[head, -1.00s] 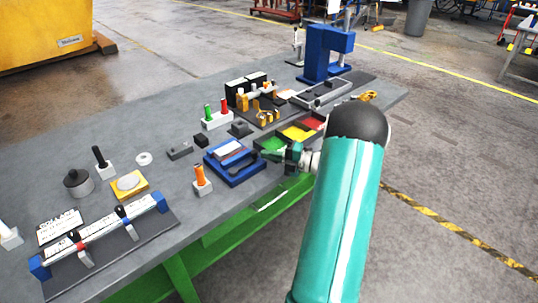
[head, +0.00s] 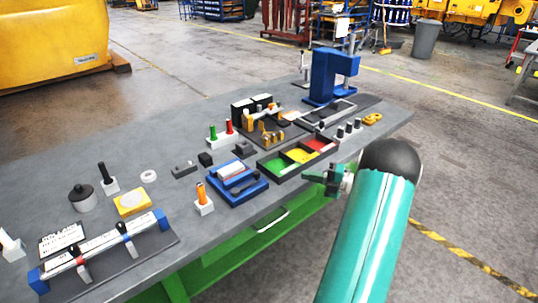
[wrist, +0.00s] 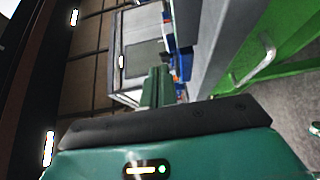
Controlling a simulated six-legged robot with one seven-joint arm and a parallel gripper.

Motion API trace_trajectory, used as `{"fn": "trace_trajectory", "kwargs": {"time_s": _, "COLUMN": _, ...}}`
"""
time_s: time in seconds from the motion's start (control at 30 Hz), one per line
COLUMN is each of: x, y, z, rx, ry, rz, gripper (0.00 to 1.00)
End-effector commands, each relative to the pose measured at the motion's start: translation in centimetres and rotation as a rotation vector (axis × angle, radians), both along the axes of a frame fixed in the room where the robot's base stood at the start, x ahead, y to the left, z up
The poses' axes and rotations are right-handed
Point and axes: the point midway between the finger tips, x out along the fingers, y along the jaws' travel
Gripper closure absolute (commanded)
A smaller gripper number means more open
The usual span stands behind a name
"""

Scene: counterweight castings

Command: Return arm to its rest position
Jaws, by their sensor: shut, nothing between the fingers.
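My teal arm stands at the right of the head view. My gripper (head: 318,178) is beside the workbench's (head: 120,245) front edge, near the tricolor tray, and looks clear of the things on the bench. In the wrist view its green fingers (wrist: 158,88) are together, with nothing seen between them.
The tray (head: 268,176) has green, yellow and red compartments. A blue tray (head: 236,194), an orange-handled tool (head: 202,195) and several dark pegs (head: 349,128) stand near the front edge. A blue press (head: 322,75) stands at the back. The floor at right is open.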

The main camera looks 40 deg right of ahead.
Motion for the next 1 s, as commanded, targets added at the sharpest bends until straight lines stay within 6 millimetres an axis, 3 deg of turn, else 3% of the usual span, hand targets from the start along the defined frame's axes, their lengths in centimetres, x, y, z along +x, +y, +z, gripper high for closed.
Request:
{"fn": "trace_trajectory", "kwargs": {"time_s": 0.27, "x": 0.1, "y": 0.2, "z": 0.2, "rx": -0.01, "ry": -0.001, "rz": 0.007, "gripper": 1.0}}
{"fn": "trace_trajectory", "kwargs": {"time_s": 0.37, "x": 1.0, "y": 1.9, "z": 1.1, "rx": -0.08, "ry": -0.005, "rz": 0.05, "gripper": 1.0}}
{"fn": "trace_trajectory", "kwargs": {"time_s": 0.47, "x": 2.6, "y": 5.6, "z": 2.8, "rx": -0.233, "ry": -0.018, "rz": 0.143, "gripper": 1.0}}
{"fn": "trace_trajectory", "kwargs": {"time_s": 0.67, "x": 4.7, "y": 16.0, "z": 6.4, "rx": -0.671, "ry": -0.115, "rz": 0.433, "gripper": 1.0}}
{"fn": "trace_trajectory", "kwargs": {"time_s": 0.83, "x": 4.1, "y": 24.1, "z": 8.7, "rx": -1.038, "ry": -0.274, "rz": 0.708, "gripper": 1.0}}
{"fn": "trace_trajectory", "kwargs": {"time_s": 1.0, "x": 1.9, "y": 30.9, "z": 10.3, "rx": -1.381, "ry": -0.5, "rz": 0.996, "gripper": 1.0}}
